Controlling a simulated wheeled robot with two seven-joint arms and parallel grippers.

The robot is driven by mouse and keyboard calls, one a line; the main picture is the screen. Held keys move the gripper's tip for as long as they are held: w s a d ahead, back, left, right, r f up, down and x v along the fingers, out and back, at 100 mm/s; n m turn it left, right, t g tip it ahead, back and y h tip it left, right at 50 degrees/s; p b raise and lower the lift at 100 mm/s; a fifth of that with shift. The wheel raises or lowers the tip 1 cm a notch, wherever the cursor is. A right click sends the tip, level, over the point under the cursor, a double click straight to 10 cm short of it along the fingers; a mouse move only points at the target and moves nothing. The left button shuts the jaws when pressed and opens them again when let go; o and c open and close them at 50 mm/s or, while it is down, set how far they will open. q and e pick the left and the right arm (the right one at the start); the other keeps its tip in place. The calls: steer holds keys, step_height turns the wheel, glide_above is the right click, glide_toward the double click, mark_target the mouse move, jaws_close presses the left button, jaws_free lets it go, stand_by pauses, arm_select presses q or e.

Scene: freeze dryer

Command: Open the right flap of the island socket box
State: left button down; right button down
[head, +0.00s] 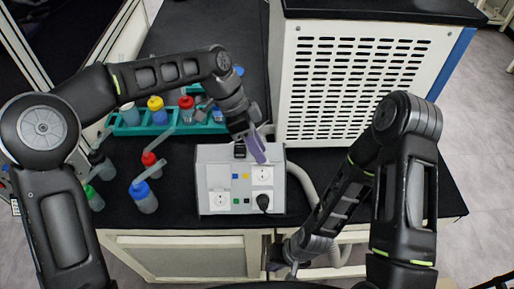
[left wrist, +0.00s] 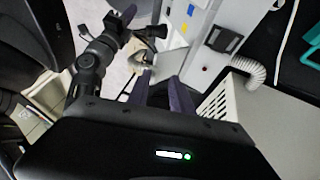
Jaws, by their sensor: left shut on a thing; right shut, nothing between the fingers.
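The island socket box (head: 207,180) is a grey-white box on the black bench, with white sockets, small coloured squares and a black plug (head: 263,202) at its lower right. My left gripper (head: 258,153) reaches down to the box's upper right part, above the upper right socket. It is shut, apparently on the right flap; its purple fingers hide the flap and the contact. The fingers also show in the left wrist view (left wrist: 166,92), with the box (left wrist: 207,58) beyond them. My right gripper (head: 283,265) is shut and empty, low before the bench front, apart from the box.
A vented white machine (head: 365,85) stands close behind and right of the box. A grey hose (head: 304,185) runs beside the box. A teal rack (head: 150,129) with bottles is behind left. Loose wash bottles, one blue-capped (head: 145,198), stand left of the box.

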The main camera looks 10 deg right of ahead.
arm_select(q)
steer(key=c, duration=1.6)
jaws_free()
steer(key=shift+w+a+f, duration=0.3)
steer(key=shift+w+f, duration=0.25)
steer(key=shift+f, duration=0.15)
steer(key=shift+c, duration=0.2)
steer(key=shift+w+d+f, duration=0.1)
steer(key=shift+w+d, duration=0.05)
steer(key=shift+w, duration=0.05)
steer(key=shift+c, duration=0.4)
steer(key=shift+o, duration=1.2)
steer(key=shift+w, duration=0.2)
steer(key=shift+s, duration=0.15)
steer(key=shift+c, duration=1.1)
steer(key=shift+r, duration=0.3)
steer(key=shift+c, duration=0.5)
steer(key=b+v, duration=0.1)
steer(key=v, duration=0.6)
steer(key=shift+s+r, duration=0.25)
steer(key=shift+r, duration=0.2)
